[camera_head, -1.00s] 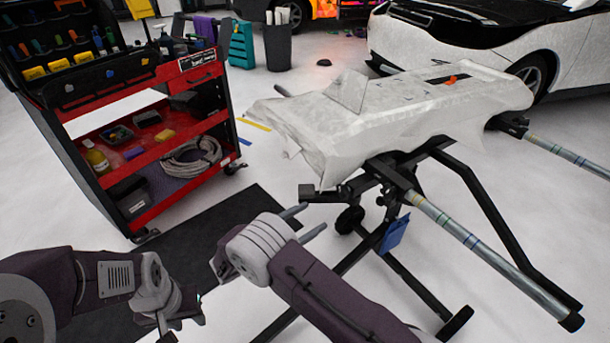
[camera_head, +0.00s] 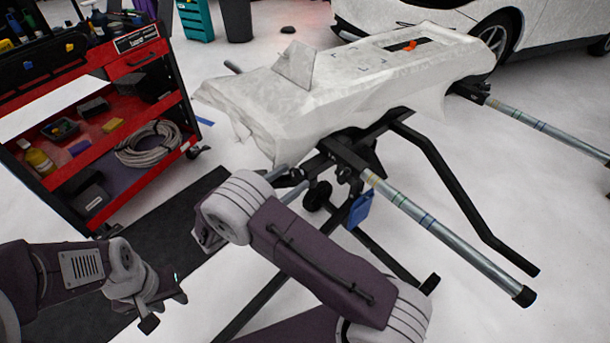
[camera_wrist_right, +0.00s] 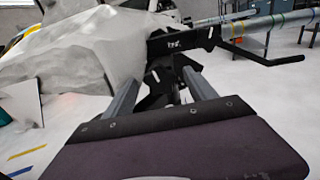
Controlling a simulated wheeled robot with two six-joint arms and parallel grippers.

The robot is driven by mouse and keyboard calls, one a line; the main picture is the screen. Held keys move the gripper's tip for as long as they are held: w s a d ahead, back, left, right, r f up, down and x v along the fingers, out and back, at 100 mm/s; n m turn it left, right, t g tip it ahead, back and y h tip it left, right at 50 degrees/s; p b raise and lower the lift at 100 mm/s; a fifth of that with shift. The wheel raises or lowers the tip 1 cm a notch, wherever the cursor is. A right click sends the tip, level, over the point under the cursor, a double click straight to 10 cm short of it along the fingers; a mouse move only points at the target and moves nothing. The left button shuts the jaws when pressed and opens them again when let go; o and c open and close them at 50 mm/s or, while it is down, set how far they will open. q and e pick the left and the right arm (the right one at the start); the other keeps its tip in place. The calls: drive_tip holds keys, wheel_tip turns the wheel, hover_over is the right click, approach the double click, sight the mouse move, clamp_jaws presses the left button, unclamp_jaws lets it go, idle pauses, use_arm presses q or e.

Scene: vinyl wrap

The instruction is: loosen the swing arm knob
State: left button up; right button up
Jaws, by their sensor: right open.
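The stand's black frame (camera_head: 345,152) carries a white-covered panel (camera_head: 300,105). I cannot pick out the swing arm knob for certain; small dark fittings sit under the panel's near edge. My right gripper (camera_head: 291,187) is at that near end of the frame, partly hidden by its own wrist. In the right wrist view, its two grey fingers (camera_wrist_right: 163,88) are apart, with the black bracket (camera_wrist_right: 158,92) beyond the gap and nothing clearly held. My left gripper (camera_head: 165,308) is low at the left, away from the stand; its jaw opening is unclear.
A red tool cart (camera_head: 110,130) stands at the left. A silver tube (camera_head: 430,225) and a bent black bar (camera_head: 445,180) stick out from the stand to the right. A blue tag (camera_head: 361,208) hangs below. A white car (camera_head: 450,20) is behind.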

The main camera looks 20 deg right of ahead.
drive_tip(key=shift+w+d, duration=0.1)
drive_tip(key=shift+d, duration=0.1)
drive_tip(key=shift+a+r, duration=0.15)
drive_tip(key=shift+a, duration=0.05)
drive_tip(key=shift+c, duration=0.6)
drive_tip(key=c, duration=1.2)
drive_tip(key=n+p, duration=0.1)
drive_tip(key=p, duration=0.2)
drive_tip(key=n+p, duration=0.2)
drive_tip(key=shift+r+p, duration=0.25)
drive_tip(key=shift+p, duration=0.15)
drive_tip(key=shift+c, duration=0.2)
drive_tip(key=shift+f+n+p, duration=0.15)
drive_tip(key=shift+n+p, duration=0.75)
drive_tip(key=shift+n, duration=0.2)
drive_tip(key=shift+f+n+p, duration=0.15)
drive_tip(key=shift+n+p, duration=0.35)
drive_tip(key=shift+n, duration=0.2)
drive_tip(key=shift+g, duration=0.3)
